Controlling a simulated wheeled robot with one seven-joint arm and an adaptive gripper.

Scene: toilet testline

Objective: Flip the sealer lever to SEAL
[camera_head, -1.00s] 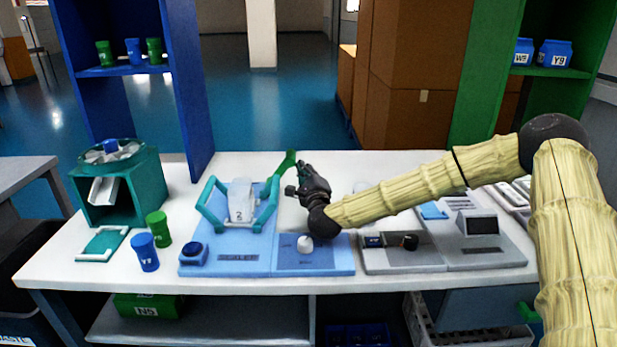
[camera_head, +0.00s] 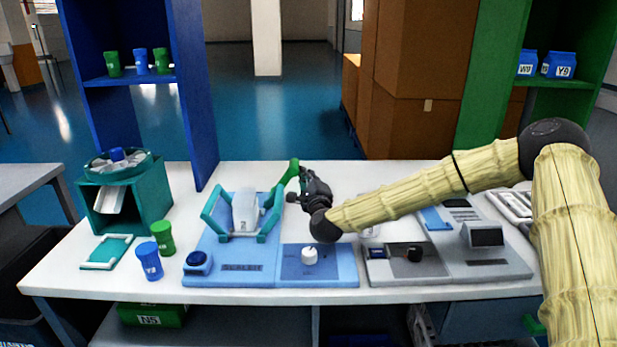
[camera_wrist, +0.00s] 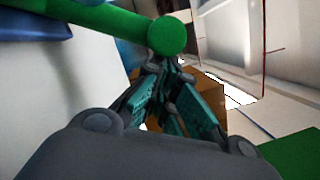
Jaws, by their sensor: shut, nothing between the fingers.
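The blue sealer (camera_head: 233,262) stands on the white table, with a teal frame (camera_head: 262,226) around a pale pouch-like piece (camera_head: 246,211). Its lever with a green handle (camera_head: 291,171) rises at the frame's right side, tilted up to the right. My gripper (camera_head: 297,193) is shut and empty, just right of and below the green handle. In the wrist view the green handle (camera_wrist: 100,20) crosses the top, its round end (camera_wrist: 166,36) at my fingertips (camera_wrist: 165,60). Whether they touch I cannot tell.
A white knob (camera_head: 310,256) sits on the sealer's right panel, and a blue button (camera_head: 198,262) at its front left. Blue (camera_head: 149,262) and green (camera_head: 163,238) canisters stand left. A grey device (camera_head: 440,255) stands right. A teal dispenser (camera_head: 125,200) is far left.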

